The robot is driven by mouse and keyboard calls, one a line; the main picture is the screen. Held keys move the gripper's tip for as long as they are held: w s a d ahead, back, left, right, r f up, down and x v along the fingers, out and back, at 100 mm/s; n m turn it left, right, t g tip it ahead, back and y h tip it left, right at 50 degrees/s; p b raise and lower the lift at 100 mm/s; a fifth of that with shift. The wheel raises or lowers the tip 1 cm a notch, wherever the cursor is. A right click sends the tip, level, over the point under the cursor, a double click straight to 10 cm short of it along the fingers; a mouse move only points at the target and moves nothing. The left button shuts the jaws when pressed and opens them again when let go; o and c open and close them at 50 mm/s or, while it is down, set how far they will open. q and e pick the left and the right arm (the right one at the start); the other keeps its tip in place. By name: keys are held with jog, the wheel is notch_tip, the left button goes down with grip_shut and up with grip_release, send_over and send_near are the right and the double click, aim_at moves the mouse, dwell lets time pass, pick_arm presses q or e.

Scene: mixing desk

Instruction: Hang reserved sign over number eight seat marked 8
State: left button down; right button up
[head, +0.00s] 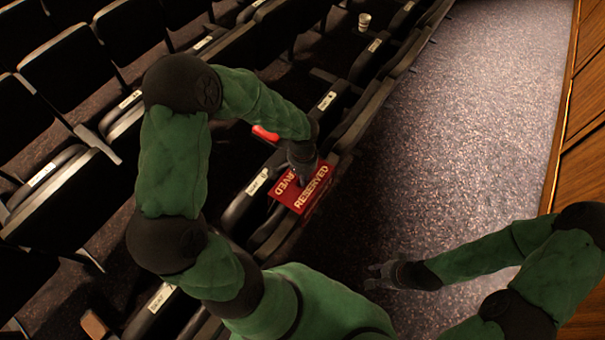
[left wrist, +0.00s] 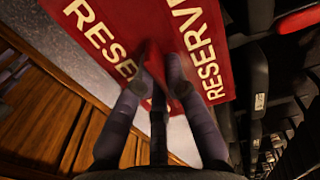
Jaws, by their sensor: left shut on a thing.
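The red reserved sign (head: 312,190) has white lettering on two folded panels and sits at a row of dark seats in the head view. It also fills the upper part of the left wrist view (left wrist: 205,30). My left gripper (head: 302,172) is shut on the sign near its fold; its fingers (left wrist: 165,88) pinch it in the left wrist view. My right gripper (head: 380,275) is low over the carpet, apart from everything; its finger opening is too small to tell. Seats bear white number labels, such as one label (head: 257,182) left of the sign, too small to read.
Rows of dark folding seats (head: 68,75) fill the left side. A red object (head: 265,133) lies behind the left forearm. A cup (head: 364,22) stands farther back. Open carpet (head: 470,120) lies to the right, bounded by a wooden wall (head: 585,150).

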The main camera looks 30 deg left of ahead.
pick_arm(q)
jog(key=shift+f+b, duration=5.4)
jog(key=shift+f, duration=0.9)
jog(key=c, duration=1.2)
grip_release()
notch_tip(320, 180, up, 12)
jog(key=shift+r, duration=0.1)
